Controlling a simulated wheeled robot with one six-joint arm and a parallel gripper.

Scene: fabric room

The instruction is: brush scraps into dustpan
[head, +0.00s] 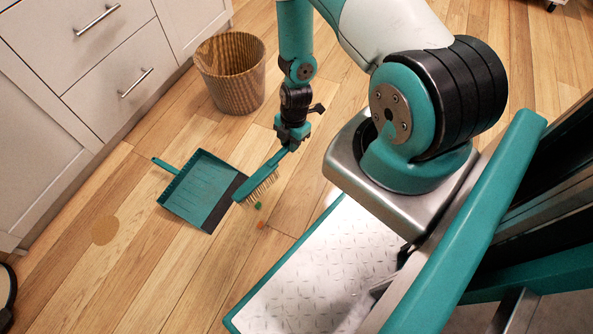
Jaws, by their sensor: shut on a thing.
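A teal dustpan (195,191) with a dark front lip lies on the wooden floor, its handle pointing to the upper left. My gripper (291,141) is shut on the handle of a teal brush (255,182) with pale bristles. The brush slants down to the left, and its head is just right of the dustpan's lip. A small green scrap (258,206) lies by the bristles. A small orange scrap (261,225) lies a little below it on the floor. The brush may hide other scraps. I cannot tell whether the bristles touch the floor.
A woven wastebasket (231,78) stands behind the dustpan, near white drawer cabinets (95,60) on the left. A round tan patch (105,230) is on the floor at lower left. Floor left of the dustpan is mostly clear.

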